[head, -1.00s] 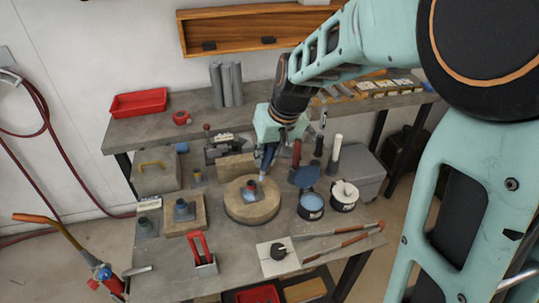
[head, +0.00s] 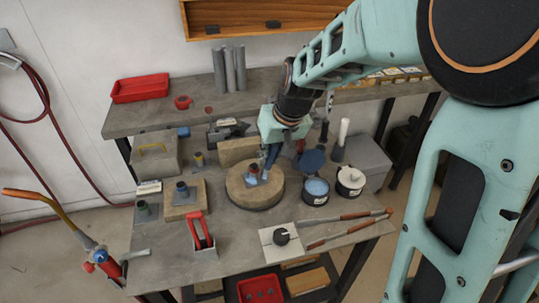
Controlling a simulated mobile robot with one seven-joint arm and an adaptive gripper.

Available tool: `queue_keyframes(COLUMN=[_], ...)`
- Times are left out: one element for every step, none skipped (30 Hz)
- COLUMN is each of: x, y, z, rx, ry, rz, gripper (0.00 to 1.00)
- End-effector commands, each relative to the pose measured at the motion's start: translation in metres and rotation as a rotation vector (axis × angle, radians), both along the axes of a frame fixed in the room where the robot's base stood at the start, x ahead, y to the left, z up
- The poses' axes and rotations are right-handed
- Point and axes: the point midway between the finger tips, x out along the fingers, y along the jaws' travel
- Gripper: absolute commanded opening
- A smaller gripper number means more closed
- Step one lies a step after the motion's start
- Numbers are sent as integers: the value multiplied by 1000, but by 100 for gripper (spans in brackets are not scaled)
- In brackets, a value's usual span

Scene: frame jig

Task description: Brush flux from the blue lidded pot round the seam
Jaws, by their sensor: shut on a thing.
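A round stone-like turntable (head: 245,196) stands mid-bench. On it lies a small grey plate with a short upright tube, reddish at the top (head: 254,169); the seam at its foot is too small to make out. My gripper (head: 273,146) is above the turntable's right side, shut on a slim bluish tool, probably the brush (head: 270,158). The tool points down just right of the tube; I cannot tell whether it touches the seam. The blue pot (head: 316,192) stands right of the turntable, its blue lid (head: 312,160) tipped open behind it, with pale blue contents showing.
A white tile with a black knob (head: 282,235) and red-handled rods (head: 345,227) lie in front. A red clamp (head: 200,231) and a block with another tube (head: 185,202) are left. A torch (head: 100,258) is at front left.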

Motion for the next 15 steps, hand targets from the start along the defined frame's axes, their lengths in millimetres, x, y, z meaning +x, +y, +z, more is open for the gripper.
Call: queue_keyframes(x=[0,0,0,0,0,0,0,0,0,0,0,0,0,0,0], y=[0,0,0,0,0,0,0,0,0,0,0,0,0,0,0], z=[0,0,0,0,0,0,0,0,0,-1,-1,-2,-2,-3,-3], rx=[0,0,0,0,0,0,0,0,0,0,0,0,0,0,0], ry=[0,0,0,0,0,0,0,0,0,0,0,0,0,0,0], rz=[0,0,0,0,0,0,0,0,0,0,0,0,0,0,0], gripper=[0,0,0,0,0,0,0,0,0,0,0,0,0,0,0])
